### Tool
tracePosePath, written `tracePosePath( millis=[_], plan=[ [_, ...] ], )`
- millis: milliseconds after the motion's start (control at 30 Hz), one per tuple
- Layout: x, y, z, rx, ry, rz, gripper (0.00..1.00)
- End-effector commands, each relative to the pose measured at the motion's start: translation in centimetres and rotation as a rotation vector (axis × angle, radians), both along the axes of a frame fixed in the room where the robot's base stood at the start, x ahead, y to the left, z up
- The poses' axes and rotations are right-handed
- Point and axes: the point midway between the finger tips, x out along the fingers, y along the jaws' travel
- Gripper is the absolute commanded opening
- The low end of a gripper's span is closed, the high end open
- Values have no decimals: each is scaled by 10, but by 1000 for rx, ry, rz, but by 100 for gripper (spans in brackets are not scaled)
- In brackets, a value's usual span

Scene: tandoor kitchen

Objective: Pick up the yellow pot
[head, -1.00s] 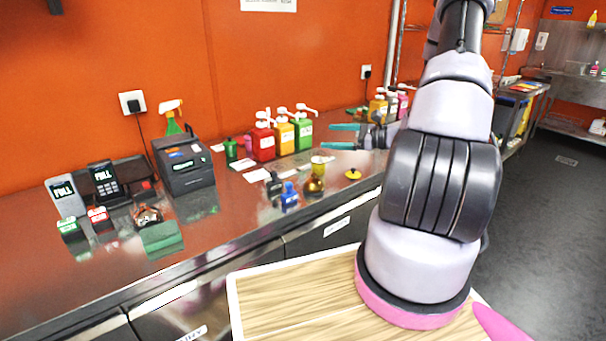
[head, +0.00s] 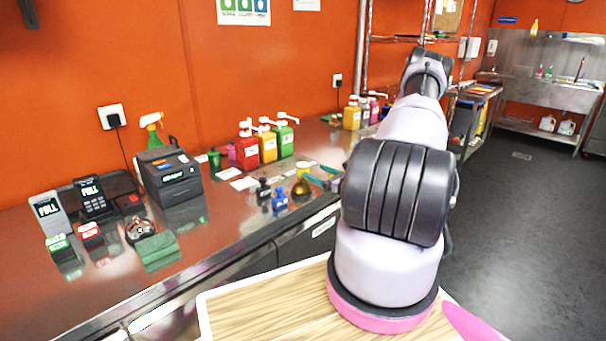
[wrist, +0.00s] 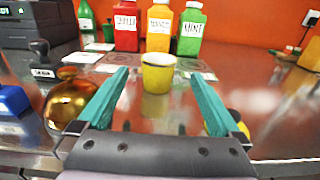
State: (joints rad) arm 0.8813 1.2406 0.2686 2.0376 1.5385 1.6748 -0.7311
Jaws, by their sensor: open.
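The yellow pot (wrist: 158,76) is a small, upright, open-topped cup on the steel counter. In the wrist view it stands ahead, in line with the gap between my teal fingers. My gripper (wrist: 157,88) is open and empty, low over the counter, with one finger on each side of that gap. In the head view the pot (head: 303,170) shows small behind the brass bell, and the teal fingers of my gripper (head: 322,175) are just to its right. My arm hides part of the gripper there.
A round brass bell (wrist: 71,100) stands close beside my left finger. A black stamp (wrist: 42,62) and a blue stamp (wrist: 12,102) are further left. Red (wrist: 126,26), orange (wrist: 159,27) and green (wrist: 191,32) pump bottles stand behind the pot. A yellow object is partly hidden behind my right finger.

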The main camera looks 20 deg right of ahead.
Motion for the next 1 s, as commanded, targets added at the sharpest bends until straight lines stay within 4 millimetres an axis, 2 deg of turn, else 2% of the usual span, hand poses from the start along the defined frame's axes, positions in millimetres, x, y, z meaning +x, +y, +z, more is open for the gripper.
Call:
tracePosePath(
  millis=[300, 600, 667, 700, 867, 900, 1000],
  plan=[
    [41, 17, 0, 1, -1, 2, 100],
    [47, 19, 0, 0, 0, 2, 100],
    [47, 18, 0, 0, 0, 2, 81],
    [47, 18, 0, 0, 0, 2, 66],
    [46, 18, 0, 0, 0, 2, 4],
    [47, 18, 0, 0, -1, 2, 0],
    [47, 18, 0, 0, -1, 2, 0]
  ],
)
